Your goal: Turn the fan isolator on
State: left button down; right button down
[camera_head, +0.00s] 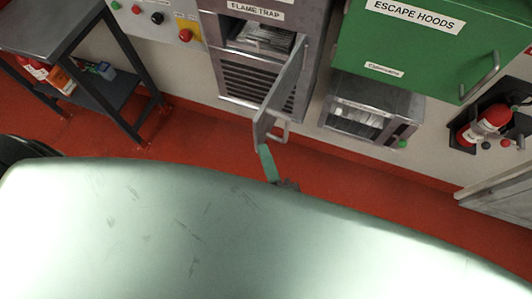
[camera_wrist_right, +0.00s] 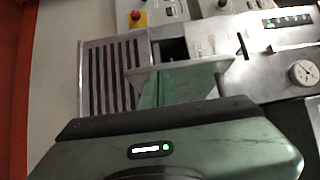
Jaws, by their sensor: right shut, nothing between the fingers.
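No label reading fan isolator can be made out. A grey control panel (camera_head: 150,12) at the top left of the head view has a red knob, a black knob and a yellow plate with a red button (camera_head: 185,35). That red button also shows at the top of the right wrist view (camera_wrist_right: 138,16). My right gripper (camera_head: 265,152), with green fingers, is shut and empty, close below the open flame trap door (camera_head: 285,85) and its handle. Whether it touches the door cannot be told. In the wrist view its fingers (camera_wrist_right: 185,85) overlap the cabinet front. My left gripper is out of view.
The door swings out from the flame trap cabinet (camera_head: 248,80). A green escape hoods box (camera_head: 430,45) and a steel box (camera_head: 370,108) stand to its right. A dark table (camera_head: 50,28) is at the left. Red floor (camera_head: 120,160) lies clear in front.

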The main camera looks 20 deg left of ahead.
aim_at(185, 35)
jog(key=j+z, duration=0.25)
jog(key=j, duration=0.7)
jog(key=i+j+z, duration=0.15)
jog(key=j+z, duration=0.2)
jog(key=j, duration=0.3)
jog(key=j+z, duration=0.35)
jog(key=j, duration=0.3)
jog(key=i+j+z, duration=0.2)
jog(key=j, duration=0.2)
jog(key=k, duration=0.5)
